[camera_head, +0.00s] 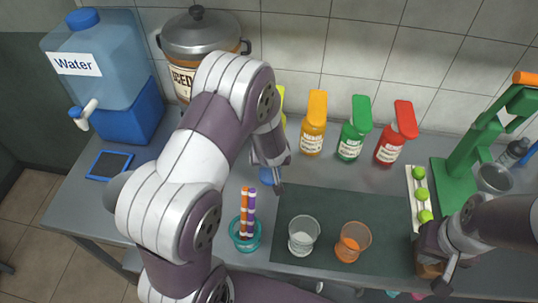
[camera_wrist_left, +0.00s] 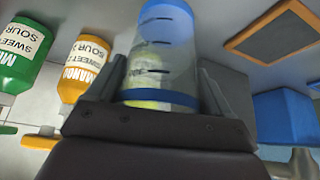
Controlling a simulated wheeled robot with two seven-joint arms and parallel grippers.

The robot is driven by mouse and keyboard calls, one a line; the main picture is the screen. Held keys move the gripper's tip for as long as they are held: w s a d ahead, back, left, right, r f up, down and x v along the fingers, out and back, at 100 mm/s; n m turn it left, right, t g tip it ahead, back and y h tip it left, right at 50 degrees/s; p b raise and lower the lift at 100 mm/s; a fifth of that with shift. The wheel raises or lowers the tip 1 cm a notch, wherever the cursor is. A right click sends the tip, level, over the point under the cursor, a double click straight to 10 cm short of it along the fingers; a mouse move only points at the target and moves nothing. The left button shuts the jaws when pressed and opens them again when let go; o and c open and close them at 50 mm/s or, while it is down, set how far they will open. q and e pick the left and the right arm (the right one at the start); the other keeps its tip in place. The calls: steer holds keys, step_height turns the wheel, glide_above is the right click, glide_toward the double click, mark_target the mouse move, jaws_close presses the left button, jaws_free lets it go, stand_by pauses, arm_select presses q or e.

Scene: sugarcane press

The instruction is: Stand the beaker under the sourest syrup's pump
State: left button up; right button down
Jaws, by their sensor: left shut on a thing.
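My left gripper (camera_wrist_left: 150,115) is shut on the clear beaker (camera_wrist_left: 160,60), which has blue bands. In the head view only a blue bit of the beaker (camera_head: 267,175) shows beside the left gripper (camera_head: 277,183); my arm hides the rest. A yellow pump bottle (camera_head: 282,95) is mostly hidden behind my arm and shows blurred through the beaker in the wrist view. Orange (camera_head: 313,133), green (camera_head: 352,140) and red (camera_head: 392,146) pump bottles stand right of it. Their sour ratings are too small or cut off to read surely. My right gripper (camera_head: 434,258) is low at the right; its fingers are unclear.
A dark mat holds two glasses (camera_head: 303,235) (camera_head: 352,242). A teal holder (camera_head: 245,236) with sticks stands left of it. A water dispenser (camera_head: 98,70), iced-drink pot (camera_head: 195,50), lime tray (camera_head: 410,185) and green press (camera_head: 465,165) surround. Counter before the bottles is clear.

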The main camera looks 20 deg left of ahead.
arm_select(q)
step_height(320, 180, down, 4)
steer(key=shift+f+b, duration=0.1)
steer(key=shift+b, duration=0.45)
steer(key=w, duration=0.1)
steer(key=w+a+p, duration=0.1)
steer(key=w, duration=0.1)
steer(key=shift+a+r+p, duration=0.25)
steer(key=shift+r+p, duration=0.05)
steer(key=w, duration=0.1)
steer(key=w+a+p, duration=0.1)
steer(key=w+a, duration=0.1)
steer(key=w, duration=0.1)
steer(key=shift+w+f+p, duration=0.1)
steer(key=shift+f+p, duration=0.15)
steer(key=shift+p, duration=0.15)
steer(key=shift+f, duration=0.5)
